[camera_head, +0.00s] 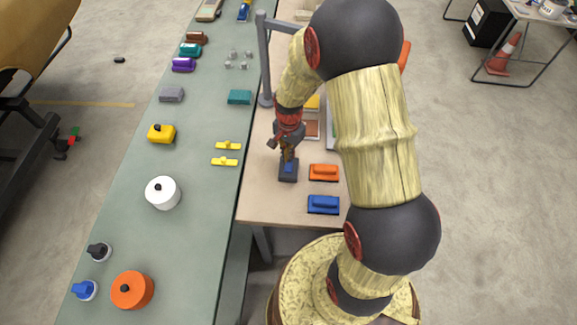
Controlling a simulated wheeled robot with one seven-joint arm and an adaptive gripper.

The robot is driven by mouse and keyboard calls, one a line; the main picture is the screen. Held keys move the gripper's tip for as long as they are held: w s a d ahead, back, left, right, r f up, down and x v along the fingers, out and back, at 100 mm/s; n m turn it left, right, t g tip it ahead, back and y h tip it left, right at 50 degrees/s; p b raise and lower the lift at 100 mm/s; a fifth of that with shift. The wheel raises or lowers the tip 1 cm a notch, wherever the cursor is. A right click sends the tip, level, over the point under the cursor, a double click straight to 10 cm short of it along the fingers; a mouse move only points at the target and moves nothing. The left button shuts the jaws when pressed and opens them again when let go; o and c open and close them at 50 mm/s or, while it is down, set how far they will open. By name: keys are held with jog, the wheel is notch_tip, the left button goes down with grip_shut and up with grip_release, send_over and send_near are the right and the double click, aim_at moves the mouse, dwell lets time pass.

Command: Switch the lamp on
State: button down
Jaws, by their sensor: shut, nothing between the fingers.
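My gripper (287,157) is shut and empty, pointing down over the near part of the beige table. Just below its fingertips is a small dark grey block with a blue top (288,171), which looks like a switch. I cannot tell whether the fingertips touch it, and its setting is unclear. A grey post with a side arm (265,60) stands at the back left of the beige table and may be the lamp. My arm hides whatever is at the end of its side arm, and no glow shows.
Orange (323,173) and blue (323,205) blocks with raised handles sit right of the switch-like block. The green table (195,200) on the left holds a white round pot (163,193), an orange one (132,290) and several small items. My arm covers the table's right side.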

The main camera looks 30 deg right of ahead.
jog(key=shift+f+b, duration=0.6)
jog(key=shift+f, duration=0.4)
dwell(0.5)
jog(key=shift+r+p, duration=2.5)
jog(key=shift+r, duration=1.05)
